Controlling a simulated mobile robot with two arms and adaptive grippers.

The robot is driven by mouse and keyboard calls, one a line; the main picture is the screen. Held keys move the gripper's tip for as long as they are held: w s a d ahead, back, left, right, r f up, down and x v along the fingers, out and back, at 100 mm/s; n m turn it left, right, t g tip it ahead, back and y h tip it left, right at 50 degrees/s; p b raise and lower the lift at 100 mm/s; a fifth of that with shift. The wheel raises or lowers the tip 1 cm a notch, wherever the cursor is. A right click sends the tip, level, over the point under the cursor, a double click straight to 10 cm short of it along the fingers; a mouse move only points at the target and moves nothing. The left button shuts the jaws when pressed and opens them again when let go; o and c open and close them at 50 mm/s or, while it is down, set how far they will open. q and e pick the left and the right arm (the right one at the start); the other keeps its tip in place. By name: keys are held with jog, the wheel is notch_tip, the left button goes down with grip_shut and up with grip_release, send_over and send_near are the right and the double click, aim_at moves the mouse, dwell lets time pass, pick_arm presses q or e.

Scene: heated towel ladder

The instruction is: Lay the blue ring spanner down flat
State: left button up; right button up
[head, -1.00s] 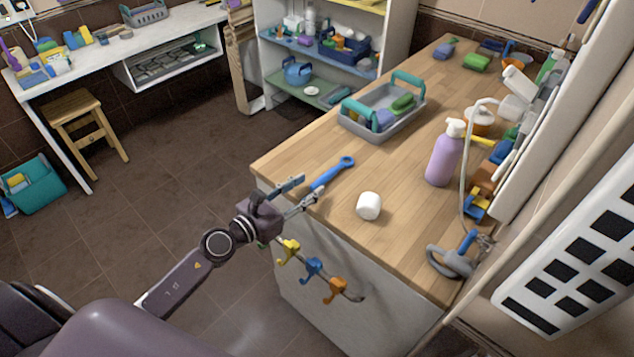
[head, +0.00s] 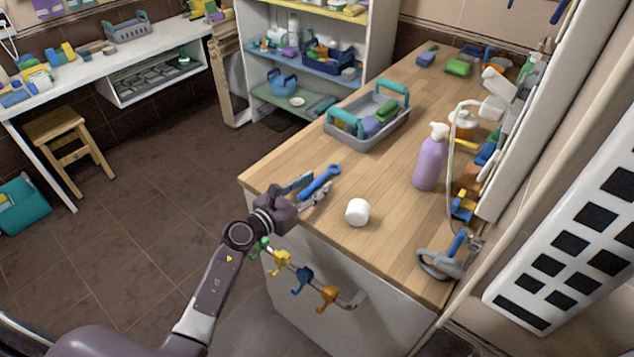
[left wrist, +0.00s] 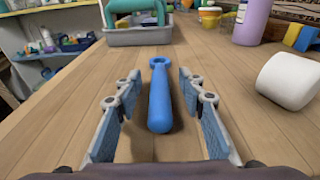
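The blue ring spanner (head: 320,182) lies on the wooden worktop near its left edge. In the left wrist view the spanner (left wrist: 160,98) points away from me, its ring end far and its thick handle near. My left gripper (head: 308,190) is open around the handle. In the left wrist view the fingers of my left gripper (left wrist: 160,112) stand on either side of the handle, with a gap on both sides. The spanner seems to rest flat on the wood. My right gripper is not in view.
Coloured hooks (head: 302,278) hang on the counter's front. The worktop between is clear.

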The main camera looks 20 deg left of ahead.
pick_arm(q)
jog(key=shift+w, duration=0.1)
jog(key=shift+c, duration=0.5)
grip_shut()
jog(key=shift+r, duration=0.1)
